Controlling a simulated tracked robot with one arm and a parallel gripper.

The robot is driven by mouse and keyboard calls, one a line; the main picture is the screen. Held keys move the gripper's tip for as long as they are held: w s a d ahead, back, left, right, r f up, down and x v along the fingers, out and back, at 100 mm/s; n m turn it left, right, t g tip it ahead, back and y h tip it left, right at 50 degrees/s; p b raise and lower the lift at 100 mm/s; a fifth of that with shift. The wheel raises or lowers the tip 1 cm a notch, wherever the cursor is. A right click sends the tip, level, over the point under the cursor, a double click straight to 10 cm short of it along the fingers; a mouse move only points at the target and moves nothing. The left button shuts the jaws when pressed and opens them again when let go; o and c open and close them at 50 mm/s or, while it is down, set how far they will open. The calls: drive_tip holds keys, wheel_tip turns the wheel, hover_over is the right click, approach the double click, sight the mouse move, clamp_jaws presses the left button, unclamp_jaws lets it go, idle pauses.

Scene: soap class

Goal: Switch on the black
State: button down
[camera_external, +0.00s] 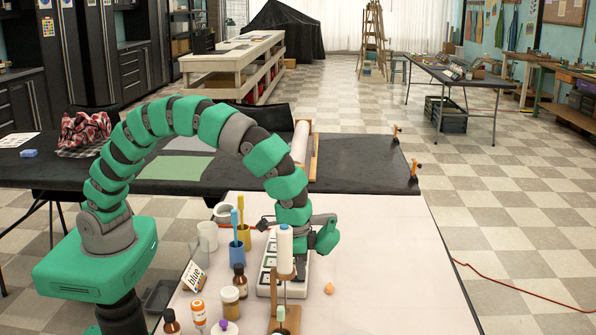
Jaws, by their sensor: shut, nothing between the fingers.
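A white panel (265,284) with several dark switch-like squares lies on the white table. The squares are too small to read, so I cannot tell which is the black one or whether any is on. My gripper (301,244) points down over the far right part of the panel. It is shut and holds nothing. A white cylinder on a wooden stand (285,250) partly hides the fingertips and the panel, so I cannot tell whether they touch.
The table's right side is clear.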

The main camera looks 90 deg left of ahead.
sight(295, 278)
drive_tip(key=shift+s+r, duration=0.15)
drive_tip(key=shift+s, duration=0.45)
wheel_tip(295, 278, up, 14)
drive_tip(key=s+p, duration=0.1)
drive_tip(key=p, duration=0.2)
drive_tip(key=shift+s+p, duration=0.3)
drive_tip(key=shift+s, duration=0.05)
drive_tip(key=shift+w+f, duration=0.1)
drive_tip(key=shift+f, duration=0.1)
drive_tip(key=w+b, duration=0.1)
drive_tip(key=b, duration=0.3)
drive_tip(key=shift+w, duration=0.2)
